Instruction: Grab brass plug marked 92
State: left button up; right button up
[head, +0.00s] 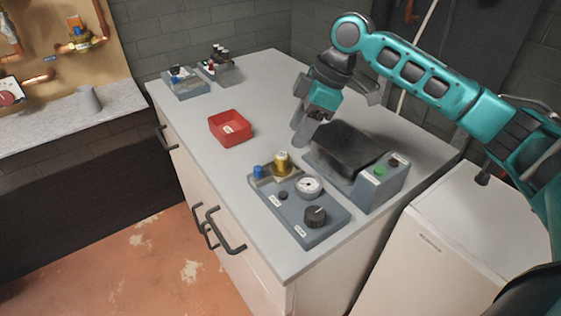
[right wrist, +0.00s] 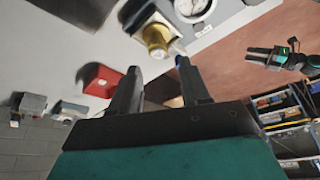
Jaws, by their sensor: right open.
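A brass plug (head: 282,162) stands upright at the back of a grey panel (head: 322,232) near the front of the bench. Its marking is too small to read. My right gripper (head: 306,126) is above the bench, behind and to the right of the plug, pointing down. In the right wrist view its fingers (right wrist: 158,66) are apart with nothing between them. The brass plug (right wrist: 155,38) shows beyond the fingertips, apart from them. In that view my left gripper (right wrist: 260,56) shows small at the upper right, away from the bench; its jaw state is unclear.
A blue plug (head: 258,171) stands left of the brass one. A gauge (head: 309,186) and black knob (head: 315,216) share the panel. A dark-topped box (head: 350,150) with buttons is close right. A red tray (head: 230,127) lies farther left, with clear bench around it.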

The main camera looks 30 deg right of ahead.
aim_at(282, 155)
jog(key=x, duration=0.8)
jog(key=shift+w+a+f+b, duration=0.2)
jog(key=shift+w+b, duration=0.1)
jog(key=shift+c, duration=0.4)
jog(key=shift+r, duration=0.1)
grip_shut()
